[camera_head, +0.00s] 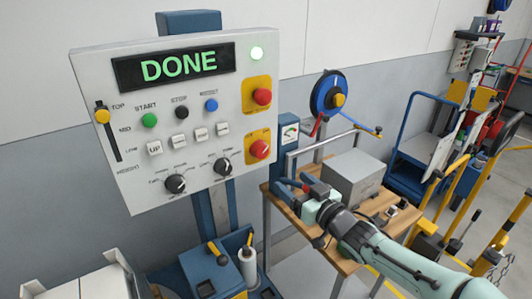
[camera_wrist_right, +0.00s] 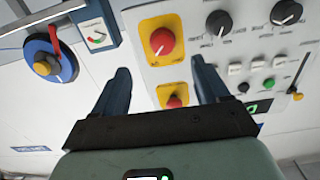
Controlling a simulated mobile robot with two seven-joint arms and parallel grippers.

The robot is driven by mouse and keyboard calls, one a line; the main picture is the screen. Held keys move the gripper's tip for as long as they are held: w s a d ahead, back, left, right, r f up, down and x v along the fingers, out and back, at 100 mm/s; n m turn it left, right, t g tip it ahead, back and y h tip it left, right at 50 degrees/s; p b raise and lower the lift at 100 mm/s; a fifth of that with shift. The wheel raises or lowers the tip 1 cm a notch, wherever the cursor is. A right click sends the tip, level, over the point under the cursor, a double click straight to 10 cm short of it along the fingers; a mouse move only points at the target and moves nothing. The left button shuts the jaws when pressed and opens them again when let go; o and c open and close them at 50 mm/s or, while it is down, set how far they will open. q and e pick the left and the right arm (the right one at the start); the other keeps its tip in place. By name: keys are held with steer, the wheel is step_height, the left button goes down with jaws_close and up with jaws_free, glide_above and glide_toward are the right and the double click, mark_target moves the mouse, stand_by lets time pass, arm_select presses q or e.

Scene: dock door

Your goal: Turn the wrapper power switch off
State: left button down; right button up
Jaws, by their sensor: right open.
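The grey-white control panel (camera_head: 190,190) stands at the left on a blue post. At its right edge are two yellow plates with red controls. The upper is a round red button (camera_head: 263,96). The lower is a red rotary knob (camera_head: 260,149), which looks like the power switch; its setting is too small to read. The right wrist view shows the panel turned over, with the rotary knob (camera_wrist_right: 162,41) and the red button (camera_wrist_right: 174,101) between the fingers. My right gripper (camera_head: 292,187) is open and empty, apart from the panel, to its lower right. My left gripper is out of view.
The display (camera_head: 174,68) reads DONE in green, and a lamp (camera_head: 257,53) glows beside it. Buttons and two black dials (camera_head: 176,184) share the panel. A wooden table (camera_head: 382,218) with a grey box (camera_head: 353,178) stands near my right arm. A blue hose reel (camera_head: 328,94) hangs behind.

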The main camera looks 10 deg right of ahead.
steer(key=r, duration=0.1)
steer(key=p, duration=0.1)
glide_toward(263, 153)
steer(key=x, duration=0.7)
steer(key=shift+w+a+f+p, duration=0.15)
steer(key=shift+w+a+p, duration=0.15)
steer(key=shift+w, duration=0.4)
steer(key=shift+c, duration=0.3)
steer(key=c, duration=1)
